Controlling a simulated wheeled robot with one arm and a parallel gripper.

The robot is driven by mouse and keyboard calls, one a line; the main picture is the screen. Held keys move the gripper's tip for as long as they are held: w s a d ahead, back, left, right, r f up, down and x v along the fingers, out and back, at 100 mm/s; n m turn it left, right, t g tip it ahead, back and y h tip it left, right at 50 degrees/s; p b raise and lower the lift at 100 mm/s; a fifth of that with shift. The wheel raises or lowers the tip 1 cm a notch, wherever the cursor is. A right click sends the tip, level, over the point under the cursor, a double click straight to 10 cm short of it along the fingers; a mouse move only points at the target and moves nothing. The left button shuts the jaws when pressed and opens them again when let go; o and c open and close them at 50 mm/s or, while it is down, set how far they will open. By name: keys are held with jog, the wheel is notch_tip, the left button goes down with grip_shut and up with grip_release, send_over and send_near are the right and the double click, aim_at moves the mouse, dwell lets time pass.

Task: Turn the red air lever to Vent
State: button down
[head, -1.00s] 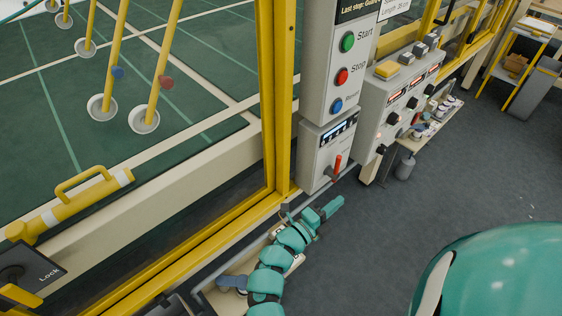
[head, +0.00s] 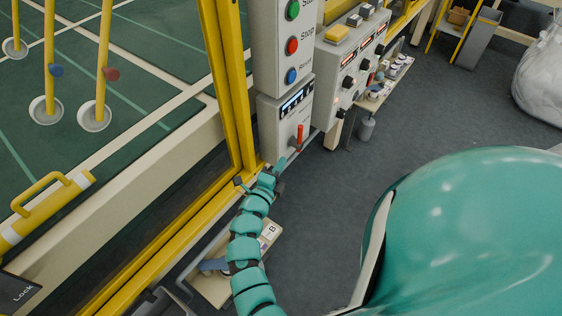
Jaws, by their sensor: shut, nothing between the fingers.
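The red air lever (head: 299,133) stands roughly upright on the front of a small light-grey box (head: 272,127) below the push-button panel. Its position marks are too small to read. My gripper (head: 281,163) is shut and empty, just below and slightly left of the lever, close to the box's lower edge. It looks apart from the lever, though the exact gap is hard to tell.
Start, Stop and Reset buttons (head: 292,46) sit above the lever box. A console with knobs (head: 349,70) stands to its right, with a small shelf of jars (head: 389,76). A yellow frame post (head: 232,85) stands left. Grey floor (head: 440,110) is clear at right.

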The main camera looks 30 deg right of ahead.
jog(key=p, duration=0.3)
send_near(301, 133)
jog(key=x, duration=0.5)
jog(key=shift+w+a+f, duration=0.2)
jog(key=shift+w+f, duration=0.05)
jog(key=shift+x, duration=0.85)
jog(key=shift+p, duration=0.35)
jog(key=y+p, duration=0.1)
jog(key=p, duration=0.2)
jog(key=shift+d+r+g, duration=0.3)
jog(key=shift+d+r, duration=0.05)
jog(key=shift+r, duration=0.05)
jog(key=p, duration=0.2)
jog(key=d+g+y+p, duration=0.1)
jog(key=shift+w+d+r+m+y+p, duration=0.1)
jog(key=shift+w+m+y+p, duration=0.15)
jog(key=shift+m+y+p, duration=0.1)
jog(key=shift+w+d+p, duration=0.15)
jog(key=shift+w+p, duration=0.05)
jog(key=shift+p, duration=0.15)
jog(key=shift+w+d+f, duration=0.1)
jog(key=shift+w+d, duration=0.2)
jog(key=shift+d, duration=0.5)
jog(key=shift+w+d+f, duration=0.15)
jog(key=shift+w+d, duration=0.15)
jog(key=shift+d, duration=0.45)
